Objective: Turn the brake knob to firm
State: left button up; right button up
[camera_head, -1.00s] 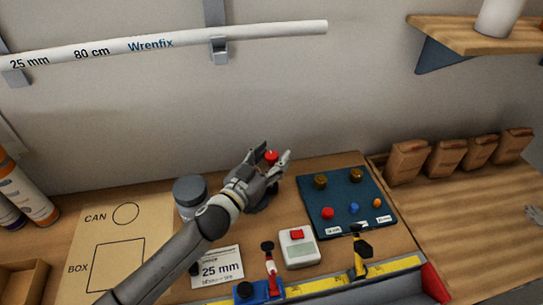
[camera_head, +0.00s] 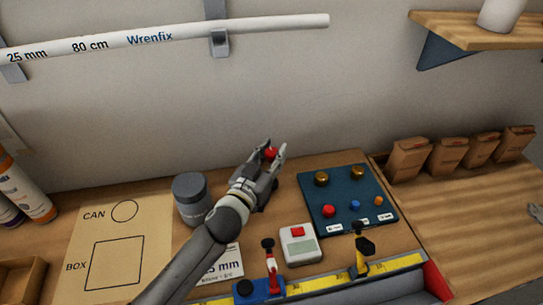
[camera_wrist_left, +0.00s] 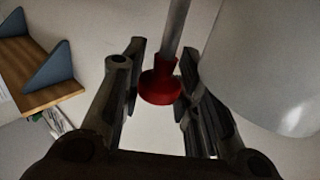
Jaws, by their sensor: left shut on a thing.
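A red knob (camera_head: 270,153) sits between the fingertips of my left gripper (camera_head: 273,150), above the back edge of the workbench. My left gripper is shut on it. In the left wrist view the red knob (camera_wrist_left: 159,86) is at the end of a grey rod, between the two dark fingers (camera_wrist_left: 158,92). A dark part behind the gripper is mostly hidden. No firm marking is readable, and I cannot tell how far the knob is turned. My right gripper is not in view.
A grey can (camera_head: 190,200) stands close left of my gripper. A white box with a red button (camera_head: 299,244) and a yellow ruler (camera_head: 325,282) are in front. A white pipe (camera_head: 180,36) hangs above.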

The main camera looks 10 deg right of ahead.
pick_arm(q)
jog(key=shift+d+n+t+y+b, duration=0.1)
jog(key=shift+n+t+y+b, duration=0.3)
jog(key=shift+n+y+b, duration=0.15)
jog(key=shift+n+t+y, duration=0.25)
jog(key=shift+t+y, duration=0.05)
jog(key=shift+y, duration=0.15)
jog(key=o, duration=1.1)
jog(key=shift+c, duration=0.2)
jog(key=v, duration=1.2)
